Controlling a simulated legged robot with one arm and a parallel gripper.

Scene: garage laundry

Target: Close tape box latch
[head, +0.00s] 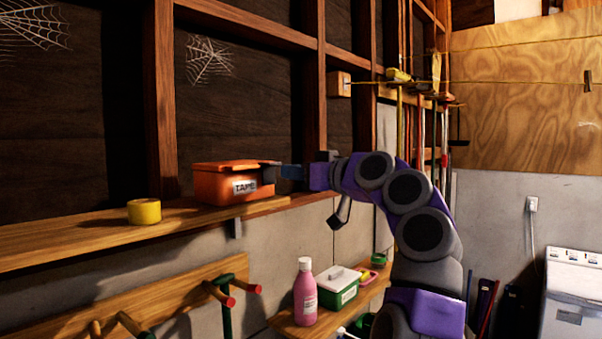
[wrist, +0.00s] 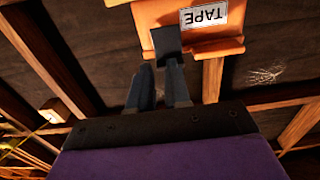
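An orange box (head: 222,186) with a TAPE label stands on the wooden wall shelf (head: 110,231). Its lid (head: 227,166) lies over the top, but I cannot tell whether it is fully down. The box (wrist: 206,45) shows upside down at the top of the wrist view. My gripper (head: 277,173) is at the box's right end, its blue-grey fingers pointing at it. In the wrist view my gripper (wrist: 159,62) has a dark square tip in front of the box, seemingly touching or very near it.
A yellow tape roll (head: 144,211) sits on the shelf left of the box. Below are a pink bottle (head: 305,292) and a green box with a white lid (head: 338,287) on a lower shelf. A wall stud (head: 160,100) rises behind the box.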

